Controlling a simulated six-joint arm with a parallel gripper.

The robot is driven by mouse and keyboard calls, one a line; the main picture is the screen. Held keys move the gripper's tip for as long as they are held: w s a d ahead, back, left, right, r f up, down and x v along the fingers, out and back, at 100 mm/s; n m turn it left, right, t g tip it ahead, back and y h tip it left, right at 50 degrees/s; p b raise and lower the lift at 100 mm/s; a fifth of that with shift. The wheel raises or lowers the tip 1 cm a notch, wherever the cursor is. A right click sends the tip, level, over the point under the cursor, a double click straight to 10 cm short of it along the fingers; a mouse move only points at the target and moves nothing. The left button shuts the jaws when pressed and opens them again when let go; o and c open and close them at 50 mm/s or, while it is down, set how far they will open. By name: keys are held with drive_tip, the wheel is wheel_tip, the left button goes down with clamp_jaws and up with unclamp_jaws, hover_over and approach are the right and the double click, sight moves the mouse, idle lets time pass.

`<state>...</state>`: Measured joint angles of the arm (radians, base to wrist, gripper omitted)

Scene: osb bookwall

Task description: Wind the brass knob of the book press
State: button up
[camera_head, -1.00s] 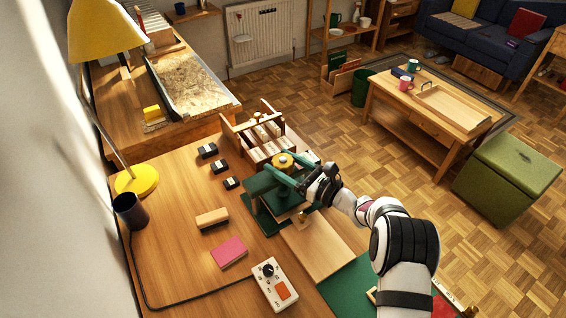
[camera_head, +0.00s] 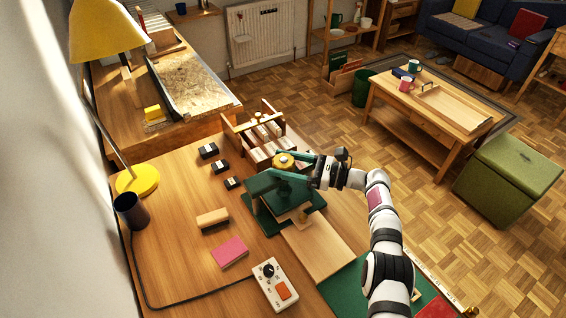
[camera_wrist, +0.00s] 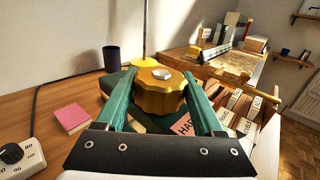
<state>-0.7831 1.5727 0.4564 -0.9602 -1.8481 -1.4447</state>
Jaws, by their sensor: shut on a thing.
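The green book press (camera_head: 268,196) stands on the wooden desk, with its scalloped brass knob (camera_head: 284,160) on top. In the wrist view the brass knob (camera_wrist: 157,92) sits between the two green fingers, a pale hex nut at its centre. My gripper (camera_head: 290,160) reaches in from the right at knob height and is shut on the knob, one finger on each side. The fingers hide part of the press below, and its lower parts are only partly seen in the wrist view.
A wooden rack of books (camera_head: 262,140) stands close behind the press. A yellow lamp (camera_head: 137,180) stands at left.

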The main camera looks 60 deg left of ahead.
drive_tip(key=shift+w+r, duration=0.1)
drive_tip(key=shift+w, duration=0.05)
drive_tip(key=o, duration=1.4)
drive_tip(key=shift+c, duration=0.2)
drive_tip(key=shift+d, duration=0.15)
drive_tip(key=v, duration=0.7)
drive_tip(key=shift+w+d, duration=0.1)
